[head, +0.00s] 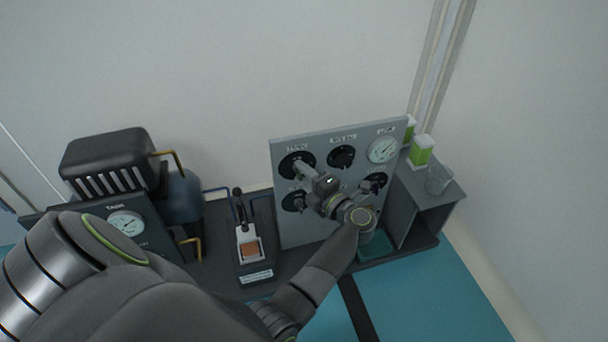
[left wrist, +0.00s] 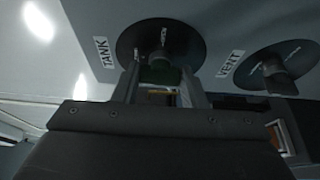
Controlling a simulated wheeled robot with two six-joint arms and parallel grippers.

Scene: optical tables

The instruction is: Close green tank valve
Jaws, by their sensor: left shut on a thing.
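The tank valve shows in the left wrist view as a green handle (left wrist: 160,73) on a round black dial beside a TANK label. My left gripper (left wrist: 160,86) is shut on this handle, with one finger on each side. In the head view the left gripper (head: 305,172) reaches the upper-left dial (head: 290,160) of the grey upright panel (head: 284,148). The gripper covers most of the handle there, so its exact angle is hard to read. My right gripper is not in view.
Another black knob (left wrist: 276,70), labelled VENT, is close to the right in the wrist view. The panel also carries an upper middle knob (head: 341,157) and a white gauge (head: 383,150).

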